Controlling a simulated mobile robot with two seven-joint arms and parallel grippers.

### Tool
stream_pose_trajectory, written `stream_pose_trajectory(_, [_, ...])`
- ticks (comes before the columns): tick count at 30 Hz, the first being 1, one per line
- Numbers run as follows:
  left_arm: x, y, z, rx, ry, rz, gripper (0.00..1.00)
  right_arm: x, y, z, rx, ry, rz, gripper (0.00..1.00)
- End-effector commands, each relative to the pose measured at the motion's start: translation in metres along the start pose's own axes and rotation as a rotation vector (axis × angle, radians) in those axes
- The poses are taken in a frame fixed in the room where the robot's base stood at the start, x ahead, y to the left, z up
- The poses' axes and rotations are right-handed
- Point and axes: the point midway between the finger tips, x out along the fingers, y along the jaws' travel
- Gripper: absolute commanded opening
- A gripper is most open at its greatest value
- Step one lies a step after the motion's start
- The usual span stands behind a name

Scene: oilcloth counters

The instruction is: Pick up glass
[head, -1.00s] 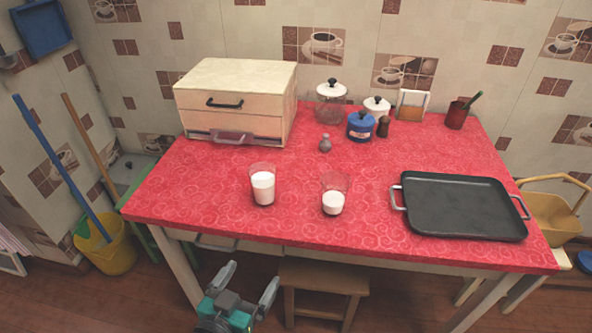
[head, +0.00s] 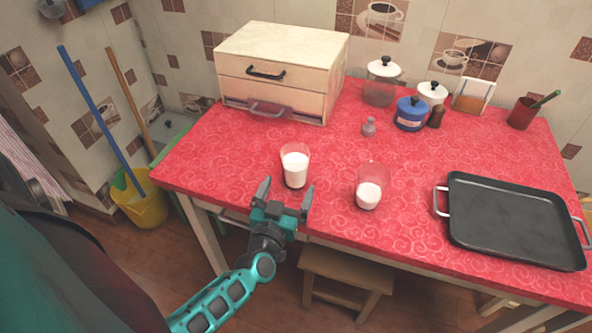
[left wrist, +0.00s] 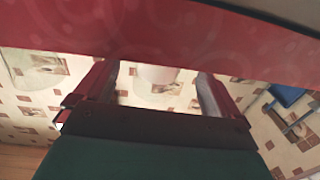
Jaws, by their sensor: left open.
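Two glasses of white liquid stand upright on the red cloth of the table (head: 225,160). The left glass (head: 295,167) is nearly full, and the right glass (head: 368,187) is about half full. My left gripper (head: 285,190) is open and empty at the table's front edge, just short of the left glass, its fingers pointing towards it. My right gripper is not in view.
A black tray (head: 515,220) lies at the right of the table. A wooden drawer box (head: 280,75) stands at the back left. A stool (head: 345,268) is below the front edge.

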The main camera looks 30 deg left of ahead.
Motion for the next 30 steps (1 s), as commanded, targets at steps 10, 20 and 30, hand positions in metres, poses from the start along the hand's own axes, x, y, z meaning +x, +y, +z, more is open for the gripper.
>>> stream_pose_trajectory(10, [0.045, -0.001, -0.003, 0.000, 0.003, 0.001, 0.97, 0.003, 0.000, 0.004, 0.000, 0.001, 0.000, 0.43])
stream_pose_trajectory(20, [0.052, -0.001, -0.003, 0.000, 0.001, 0.001, 0.97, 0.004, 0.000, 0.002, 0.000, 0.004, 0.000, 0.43])
stream_pose_trajectory(30, [0.052, -0.001, -0.003, 0.000, 0.001, 0.001, 0.64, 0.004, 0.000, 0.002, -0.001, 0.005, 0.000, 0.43])
